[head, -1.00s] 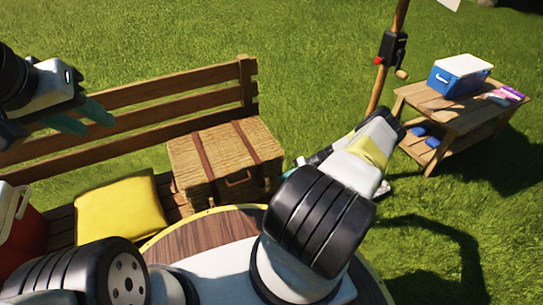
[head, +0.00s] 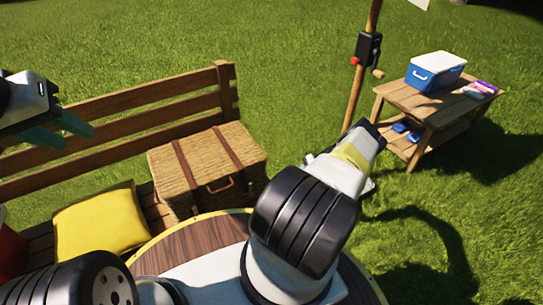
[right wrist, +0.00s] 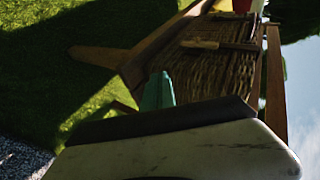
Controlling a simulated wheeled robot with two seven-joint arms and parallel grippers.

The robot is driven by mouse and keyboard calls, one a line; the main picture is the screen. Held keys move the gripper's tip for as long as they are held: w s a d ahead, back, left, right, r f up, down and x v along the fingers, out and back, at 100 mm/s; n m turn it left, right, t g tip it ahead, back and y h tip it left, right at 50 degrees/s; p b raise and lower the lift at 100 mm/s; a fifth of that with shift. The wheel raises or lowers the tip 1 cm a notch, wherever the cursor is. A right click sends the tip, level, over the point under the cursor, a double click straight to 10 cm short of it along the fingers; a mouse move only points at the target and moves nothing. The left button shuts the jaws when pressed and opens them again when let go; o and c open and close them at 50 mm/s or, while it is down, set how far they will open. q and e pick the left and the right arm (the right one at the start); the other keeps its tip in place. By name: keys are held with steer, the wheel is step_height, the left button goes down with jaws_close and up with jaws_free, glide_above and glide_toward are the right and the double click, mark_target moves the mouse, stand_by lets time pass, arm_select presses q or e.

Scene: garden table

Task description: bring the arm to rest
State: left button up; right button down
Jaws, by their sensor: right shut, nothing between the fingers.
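My left gripper (head: 62,130) is at the upper left of the head view, in the air in front of the bench back. Its two teal fingers are apart, with nothing seen between them. My right arm reaches out over the round table (head: 190,243) in the middle of the head view, and its own links hide its fingers there. In the right wrist view the teal fingertips of my right gripper (right wrist: 157,91) are together and empty. The wicker basket shows beyond them, and the picture is tilted on its side.
A wooden bench (head: 110,108) holds a yellow cushion (head: 100,220) and a wicker basket (head: 207,168). A wooden side table (head: 400,95) with a blue and white cooler (head: 436,72) stands at the right. A wooden pole (head: 355,95) rises nearby. Open grass lies at the right.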

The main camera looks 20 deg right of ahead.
stand_by(0.5)
steer(key=w+a+r+n+g+h, duration=0.1)
steer(key=w+a+r, duration=0.15)
steer(key=r, duration=0.75)
steer(key=w+a+r+n+g+h, duration=0.15)
steer(key=w+r, duration=0.25)
steer(key=r, duration=0.5)
steer(key=w+a+r+h, duration=0.2)
steer(key=w+a+r, duration=0.1)
steer(key=r, duration=0.7)
steer(key=s+a+r+h, duration=0.1)
steer(key=a+r, duration=0.2)
steer(key=r, duration=0.3)
steer(key=s+a+r+h, duration=0.1)
steer(key=a+r, duration=0.2)
steer(key=r, duration=0.4)
steer(key=s+a+r+t+h, duration=0.1)
steer(key=s+a+r, duration=0.35)
steer(key=r, duration=0.25)
steer(key=s+a+r+t+h, duration=0.1)
steer(key=s+a+r, duration=0.3)
steer(key=s+r, duration=0.25)
steer(key=s+a+r+t, duration=0.2)
steer(key=s+a, duration=0.1)
steer(key=s, duration=0.5)
steer(key=s+a+r+m+t, duration=0.1)
steer(key=s+a+r+t, duration=0.1)
steer(key=s, duration=0.7)
steer(key=shift+a, duration=0.5)
